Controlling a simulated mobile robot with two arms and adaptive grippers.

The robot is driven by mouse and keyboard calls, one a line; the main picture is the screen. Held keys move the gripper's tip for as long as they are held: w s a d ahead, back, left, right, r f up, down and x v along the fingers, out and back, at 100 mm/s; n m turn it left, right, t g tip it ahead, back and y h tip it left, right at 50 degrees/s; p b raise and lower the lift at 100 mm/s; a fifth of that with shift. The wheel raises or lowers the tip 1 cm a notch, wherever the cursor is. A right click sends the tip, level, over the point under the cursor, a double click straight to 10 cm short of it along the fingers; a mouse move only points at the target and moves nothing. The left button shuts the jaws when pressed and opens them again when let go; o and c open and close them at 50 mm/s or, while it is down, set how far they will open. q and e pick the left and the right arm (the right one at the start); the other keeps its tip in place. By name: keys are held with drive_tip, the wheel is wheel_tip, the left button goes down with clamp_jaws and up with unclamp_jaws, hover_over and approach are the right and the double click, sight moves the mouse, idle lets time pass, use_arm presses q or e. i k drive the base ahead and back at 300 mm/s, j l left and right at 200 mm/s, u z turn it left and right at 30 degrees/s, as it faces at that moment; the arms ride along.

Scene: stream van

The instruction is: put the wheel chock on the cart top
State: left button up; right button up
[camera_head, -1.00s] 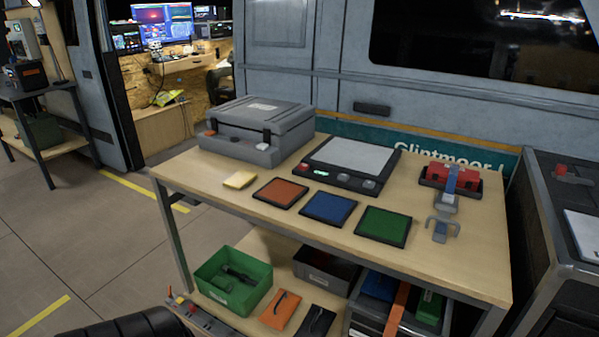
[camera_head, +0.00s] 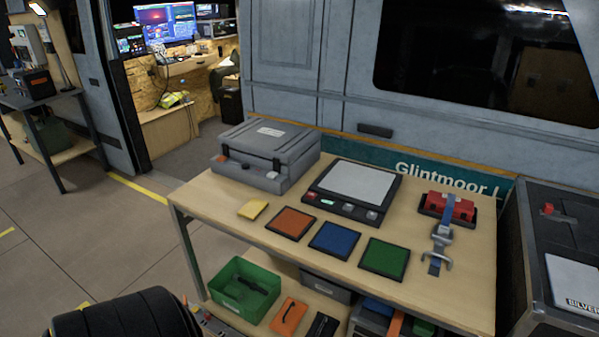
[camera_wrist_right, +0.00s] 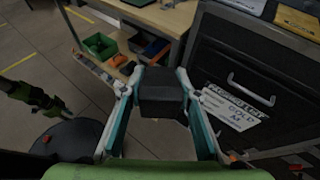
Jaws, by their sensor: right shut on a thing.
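My right gripper (camera_wrist_right: 158,100) shows in the right wrist view. Its two teal and grey fingers are shut on a dark, blocky thing that looks like the wheel chock (camera_wrist_right: 162,92). The chock is held off the floor, in front of a dark cabinet (camera_wrist_right: 225,65) with a handle and a white label. That dark cart-like cabinet (camera_head: 520,225) also stands at the right edge in the head view, and part of its top is visible. Neither gripper shows in the head view, and I cannot make out my left gripper.
A wooden workbench (camera_head: 228,211) holds a grey case (camera_head: 262,160), a scale (camera_head: 352,190), coloured pads, a red item (camera_head: 450,207) and a strap. Its lower shelf holds a green bin (camera_head: 243,288). A plate (camera_head: 572,282) lies on the cabinet top. A black ribbed round thing (camera_head: 125,315) is at lower left.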

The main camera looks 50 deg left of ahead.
sight(216, 193)
drive_tip(key=k+j+u, duration=0.1)
drive_tip(key=j, duration=0.65)
drive_tip(key=k+j+u, duration=0.1)
drive_tip(key=j, duration=0.65)
drive_tip(key=k+j+u, duration=0.1)
drive_tip(key=j, duration=0.65)
